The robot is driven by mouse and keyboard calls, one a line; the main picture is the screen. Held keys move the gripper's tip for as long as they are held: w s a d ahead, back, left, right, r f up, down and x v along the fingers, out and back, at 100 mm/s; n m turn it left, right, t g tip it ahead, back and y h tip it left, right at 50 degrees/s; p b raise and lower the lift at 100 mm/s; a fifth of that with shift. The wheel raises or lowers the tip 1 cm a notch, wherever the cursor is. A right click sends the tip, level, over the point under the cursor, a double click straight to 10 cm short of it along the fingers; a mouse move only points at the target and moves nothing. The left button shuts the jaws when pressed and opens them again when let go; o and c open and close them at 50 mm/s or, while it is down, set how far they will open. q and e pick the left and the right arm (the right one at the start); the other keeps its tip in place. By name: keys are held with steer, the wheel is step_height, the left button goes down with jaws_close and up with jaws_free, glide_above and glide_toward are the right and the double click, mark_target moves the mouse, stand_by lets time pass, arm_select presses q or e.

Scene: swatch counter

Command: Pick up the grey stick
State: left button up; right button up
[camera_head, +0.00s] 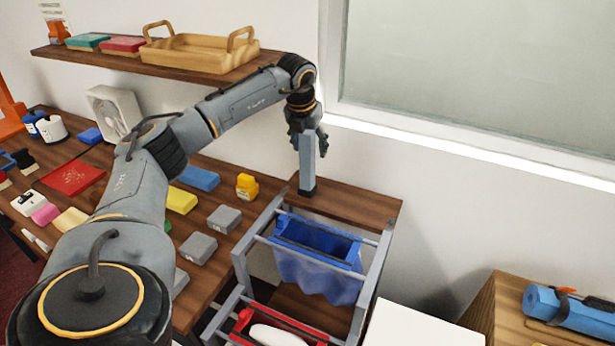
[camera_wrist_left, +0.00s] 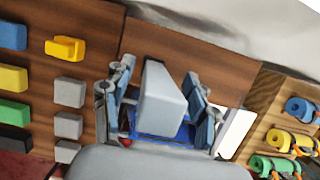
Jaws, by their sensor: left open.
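The grey stick (camera_head: 307,165) stands upright, its dark lower end on the wooden top of a small rack unit. My left gripper (camera_head: 308,143) is above it, pointing down, with its fingers around the stick's upper part. In the left wrist view the stick (camera_wrist_left: 161,102) shows as a pale grey block between the two spread fingers of the left gripper (camera_wrist_left: 158,75). Gaps show on both sides of it, so the gripper is open. The stick's top is partly hidden by the gripper in the head view. My right gripper is not in view.
A blue cloth bin (camera_head: 318,245) hangs in the rack just in front of the stick. A wall shelf with a wooden tray (camera_head: 200,55) is up left. A counter with colored blocks, including a yellow one (camera_head: 247,187), lies left. The window wall is close behind.

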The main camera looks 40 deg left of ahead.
arm_select(q)
jaws_close()
steer(key=shift+r, duration=0.1)
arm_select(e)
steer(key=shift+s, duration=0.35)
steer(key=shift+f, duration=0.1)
